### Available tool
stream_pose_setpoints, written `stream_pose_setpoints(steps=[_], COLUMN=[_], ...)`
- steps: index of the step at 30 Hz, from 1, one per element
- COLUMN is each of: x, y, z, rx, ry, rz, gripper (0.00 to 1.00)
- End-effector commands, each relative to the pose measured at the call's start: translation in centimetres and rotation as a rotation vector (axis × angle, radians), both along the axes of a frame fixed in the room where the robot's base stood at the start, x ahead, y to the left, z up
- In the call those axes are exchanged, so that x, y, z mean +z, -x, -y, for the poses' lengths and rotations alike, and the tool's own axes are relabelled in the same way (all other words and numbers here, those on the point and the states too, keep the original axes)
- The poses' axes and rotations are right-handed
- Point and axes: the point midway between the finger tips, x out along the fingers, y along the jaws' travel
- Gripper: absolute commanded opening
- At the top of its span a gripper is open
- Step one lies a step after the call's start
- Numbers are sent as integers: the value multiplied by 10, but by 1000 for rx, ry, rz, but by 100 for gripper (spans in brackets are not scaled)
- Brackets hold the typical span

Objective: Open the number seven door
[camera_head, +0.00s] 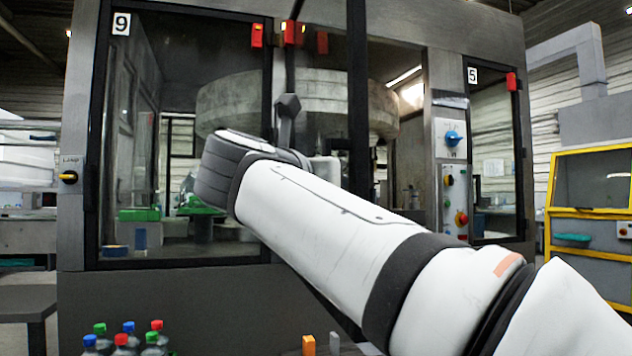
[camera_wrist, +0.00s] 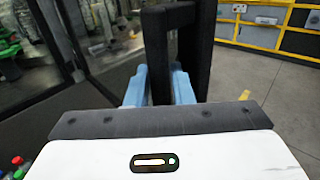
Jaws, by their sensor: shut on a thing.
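No number seven label shows in either view. In the wrist view, the light-blue fingers of my gripper (camera_wrist: 160,82) are shut on one upright of a black bar-shaped handle (camera_wrist: 158,48). A dark-framed glass panel (camera_wrist: 30,55) stands left of the handle; I cannot tell which number it bears. In the head view my white arm crosses the middle of the machine and hides part of the panels behind it; my fingers are hidden there. The door marked 9 (camera_head: 121,24) is at the left and the door marked 5 (camera_head: 473,75) at the right.
Several bottles with coloured caps (camera_head: 122,340) stand at the lower left. A control panel with a blue knob (camera_head: 453,138) is beside the door marked 5. A yellow-framed cabinet (camera_head: 590,180) stands at the far right. Bare floor (camera_wrist: 260,80) shows right of the handle.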

Motion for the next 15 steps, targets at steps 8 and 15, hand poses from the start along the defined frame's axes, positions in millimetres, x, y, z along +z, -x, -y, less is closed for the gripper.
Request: stream_pose_setpoints(steps=[8, 15], x=[-3, -1], y=[0, 6], z=[2, -2], rx=[-8, -5], ry=[-1, -1], rz=[-8, -5], gripper=[29, 29])
